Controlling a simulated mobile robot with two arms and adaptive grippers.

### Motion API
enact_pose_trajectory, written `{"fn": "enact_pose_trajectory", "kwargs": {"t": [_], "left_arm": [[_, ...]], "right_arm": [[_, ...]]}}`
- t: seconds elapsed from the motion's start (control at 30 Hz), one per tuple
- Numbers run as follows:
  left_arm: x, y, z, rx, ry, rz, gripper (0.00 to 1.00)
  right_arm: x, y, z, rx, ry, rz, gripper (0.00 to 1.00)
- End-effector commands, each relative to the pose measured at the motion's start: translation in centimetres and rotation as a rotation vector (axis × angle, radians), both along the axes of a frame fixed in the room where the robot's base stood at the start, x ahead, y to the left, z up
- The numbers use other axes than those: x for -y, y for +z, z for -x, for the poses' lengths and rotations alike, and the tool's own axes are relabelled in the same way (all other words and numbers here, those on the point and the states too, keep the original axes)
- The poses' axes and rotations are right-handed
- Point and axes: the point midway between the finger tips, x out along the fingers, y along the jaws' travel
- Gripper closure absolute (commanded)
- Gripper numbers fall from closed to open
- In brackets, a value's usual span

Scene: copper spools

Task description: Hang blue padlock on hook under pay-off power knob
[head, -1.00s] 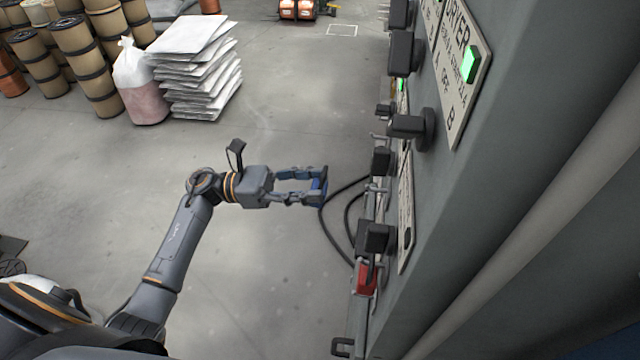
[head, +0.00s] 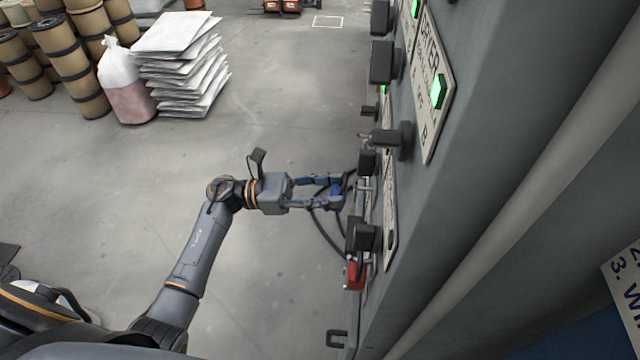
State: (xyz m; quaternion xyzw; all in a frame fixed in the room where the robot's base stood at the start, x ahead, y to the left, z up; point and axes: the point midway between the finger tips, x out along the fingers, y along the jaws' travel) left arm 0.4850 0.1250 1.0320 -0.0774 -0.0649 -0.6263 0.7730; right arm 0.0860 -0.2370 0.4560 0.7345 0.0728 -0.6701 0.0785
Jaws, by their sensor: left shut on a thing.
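My left gripper (head: 338,191) reaches in from the left and is shut on the blue padlock (head: 337,198). The padlock is small and partly hidden between the fingers. It is held close to the face of the control panel (head: 470,90), beside a metal hook (head: 366,184) below a black knob (head: 368,161). I cannot tell whether padlock and hook touch. The pay-off label cannot be read at this angle. My right gripper is not in view.
A red padlock (head: 355,275) hangs below a lower black knob (head: 364,236). Other black knobs and green lamps (head: 438,91) stick out of the panel. Black cables (head: 322,236) loop behind the gripper. White sacks (head: 183,65) and brown spools (head: 70,60) stand at the back left; the floor between is clear.

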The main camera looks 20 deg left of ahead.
Motion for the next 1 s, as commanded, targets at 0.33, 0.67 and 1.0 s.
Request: {"fn": "enact_pose_trajectory", "kwargs": {"t": [0.33,0.67,1.0], "left_arm": [[2.1,0.0,-0.4,0.0,0.0,0.002,0.94],[3.3,-1.3,-0.7,0.001,0.0,0.0,0.94],[3.5,-1.4,-0.7,0.001,-0.001,0.0,0.94]], "right_arm": [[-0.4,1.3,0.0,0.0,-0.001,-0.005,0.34],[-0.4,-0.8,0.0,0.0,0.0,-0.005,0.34],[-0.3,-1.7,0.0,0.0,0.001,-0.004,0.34]]}}
